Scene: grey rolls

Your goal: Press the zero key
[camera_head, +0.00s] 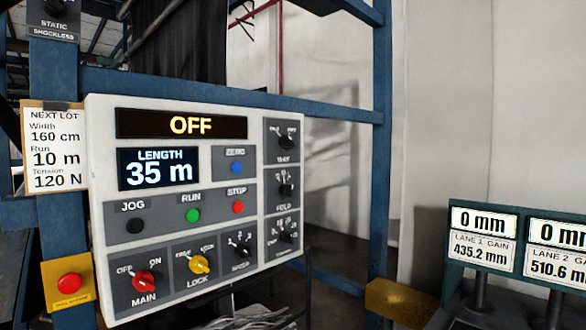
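The zero key (237,168) is a round blue button on a grey plate marked ZERO, at the upper middle of the white control panel (210,135). It sits right of the LENGTH display (158,169), which reads 35 m. Above, a wide display (181,124) reads OFF in yellow. Nothing covers the key. My gripper is not in this view.
Below the key are a red STOP button (238,207), green RUN button (193,215) and black JOG button (135,226). Several knobs line the panel's right and bottom, including red MAIN (143,280). A red button (69,284) on yellow sits lower left.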

